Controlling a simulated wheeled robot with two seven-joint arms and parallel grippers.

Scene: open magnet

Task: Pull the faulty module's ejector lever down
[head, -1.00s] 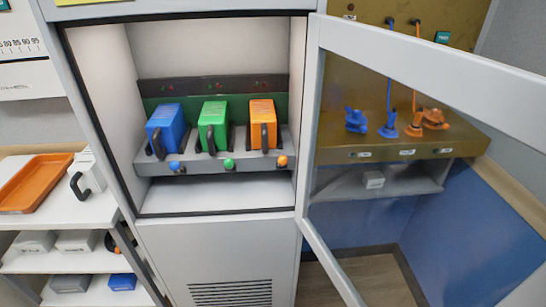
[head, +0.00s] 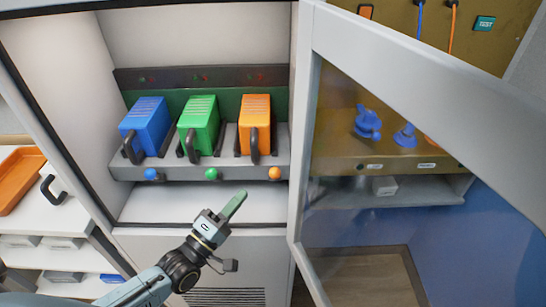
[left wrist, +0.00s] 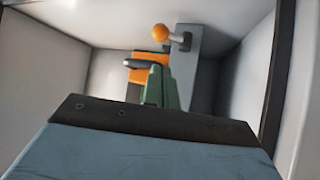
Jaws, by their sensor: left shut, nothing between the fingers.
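Three modules stand in a row on a grey rack (head: 122,170) inside the open cabinet: blue (head: 145,125), green (head: 199,122) and orange (head: 254,125). Each has a black handle. Below them on the rack front are a blue knob (head: 151,174), a green knob (head: 211,174) and an orange lever knob (head: 275,174). I cannot tell from the small red indicators which module is faulty. My left gripper (head: 238,200) is shut and empty, below and left of the orange knob, apart from it. In the left wrist view the orange knob (left wrist: 160,32) is beyond the green fingers (left wrist: 165,90). My right gripper is not in view.
The glass cabinet door (head: 308,120) stands open on the right, its frame close to the orange side. The cabinet floor (head: 150,207) below the rack is clear. A shelf with an orange tray (head: 18,180) is at the left.

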